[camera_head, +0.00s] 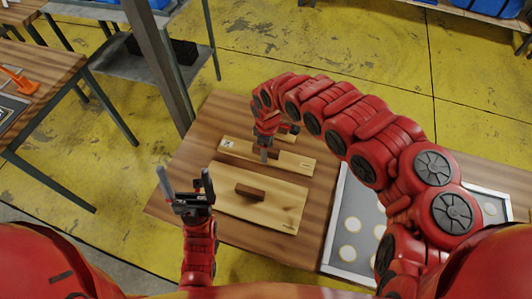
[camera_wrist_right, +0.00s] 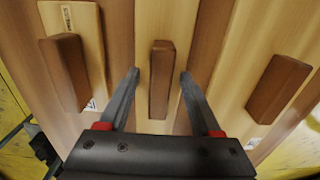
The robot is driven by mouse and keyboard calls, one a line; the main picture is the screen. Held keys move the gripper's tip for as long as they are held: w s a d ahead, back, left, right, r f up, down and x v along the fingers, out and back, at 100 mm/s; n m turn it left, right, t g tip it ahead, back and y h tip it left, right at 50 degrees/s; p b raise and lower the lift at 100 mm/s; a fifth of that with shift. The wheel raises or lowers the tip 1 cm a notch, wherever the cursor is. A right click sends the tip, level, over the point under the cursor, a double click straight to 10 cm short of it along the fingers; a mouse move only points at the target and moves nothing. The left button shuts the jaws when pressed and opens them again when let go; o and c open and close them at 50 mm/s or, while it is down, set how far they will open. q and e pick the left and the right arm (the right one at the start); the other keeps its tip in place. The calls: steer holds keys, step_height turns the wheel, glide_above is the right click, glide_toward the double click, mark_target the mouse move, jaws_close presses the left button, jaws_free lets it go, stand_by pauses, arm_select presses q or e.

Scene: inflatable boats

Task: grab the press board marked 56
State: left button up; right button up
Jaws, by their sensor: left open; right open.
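Several light wooden press boards with brown block handles lie on the table. The large front board (camera_head: 230,207) is closest to me, a narrower middle board (camera_head: 295,163) lies behind it, and another board (camera_head: 288,138) is partly hidden by my right arm. No number is readable, so I cannot tell which is 56. My right gripper (camera_head: 264,150) is open over the middle board. In the right wrist view its fingers are spread either side of the middle handle (camera_wrist_right: 161,80), with nothing gripped. My left gripper (camera_head: 187,185) is open and empty, left of the large board.
The wooden table (camera_head: 215,118) holds a grey-framed panel with pale discs (camera_head: 348,225) on the right, partly behind my right arm. A metal post (camera_head: 160,65) rises beyond the table's far left edge. Bare table lies left of the boards.

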steer(key=shift+f, duration=0.1)
steer(key=shift+c, duration=0.3)
jaws_close()
